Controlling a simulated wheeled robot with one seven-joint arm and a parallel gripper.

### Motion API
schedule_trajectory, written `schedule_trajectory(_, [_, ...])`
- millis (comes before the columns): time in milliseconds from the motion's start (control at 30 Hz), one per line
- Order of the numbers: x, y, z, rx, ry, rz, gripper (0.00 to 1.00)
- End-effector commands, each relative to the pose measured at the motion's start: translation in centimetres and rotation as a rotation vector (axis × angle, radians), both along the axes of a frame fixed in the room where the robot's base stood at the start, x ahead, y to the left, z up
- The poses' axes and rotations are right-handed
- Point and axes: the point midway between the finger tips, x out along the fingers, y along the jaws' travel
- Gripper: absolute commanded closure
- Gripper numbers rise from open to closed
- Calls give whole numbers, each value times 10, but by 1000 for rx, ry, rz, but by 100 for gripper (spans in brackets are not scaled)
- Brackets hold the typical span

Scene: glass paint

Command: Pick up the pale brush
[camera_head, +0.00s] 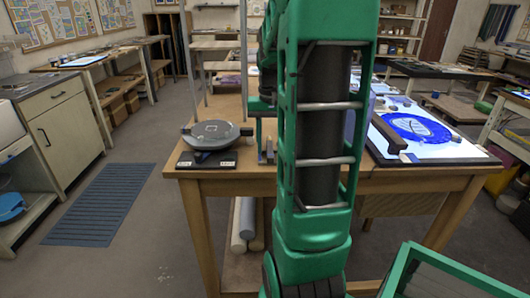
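I cannot make out the pale brush in this view. The wooden worktable (225,173) stands straight ahead. My green and black arm rises in front of its middle and hides much of the top. My gripper does not show; it may be behind the arm. Small upright pieces (266,151) stand at the table's front edge, just left of my arm, too small to name.
A round grey turntable (212,134) sits at the table's front left. A lit panel (458,151) with a round blue glass piece (416,128) and a dark bar (386,134) lies at right. A cabinet (62,128) stands far left; floor (130,255) at front left is clear.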

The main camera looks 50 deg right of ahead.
Motion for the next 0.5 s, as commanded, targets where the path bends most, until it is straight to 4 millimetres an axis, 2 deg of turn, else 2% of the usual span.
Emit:
schedule_trajectory(100, [0,0,0,0,0,0,63])
schedule_trajectory(267, [0,0,0,0,0,0,100])
schedule_trajectory(500, [0,0,1,0,0,0,100])
